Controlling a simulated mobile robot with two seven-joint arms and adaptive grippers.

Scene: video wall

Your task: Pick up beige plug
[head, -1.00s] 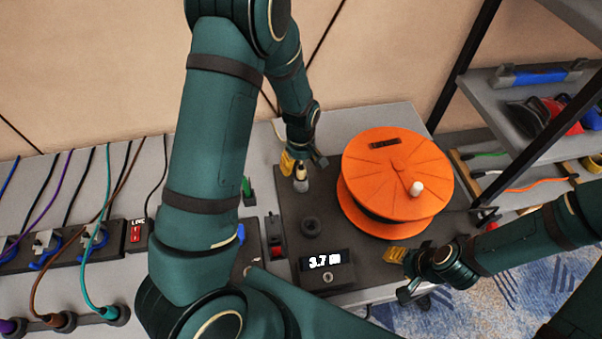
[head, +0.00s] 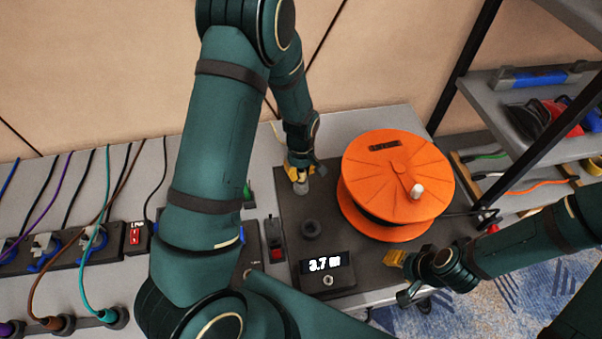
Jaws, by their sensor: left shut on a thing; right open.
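My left gripper (head: 304,172), with yellow fingertips, reaches down at the back left of the dark panel. It is shut around the upper part of a small upright beige plug, whose greyish lower end (head: 301,187) shows below the fingers. The fingers and wrist hide most of the plug. My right gripper (head: 399,278) is open and empty at the front right edge of the table, below the orange reel.
A large orange cable reel (head: 398,175) stands just right of my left gripper. A black ring (head: 311,229) and a display reading about 3.7 (head: 326,264) are nearer. Sockets with coloured cables (head: 70,248) fill the left. A shelf rack (head: 530,110) stands at right.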

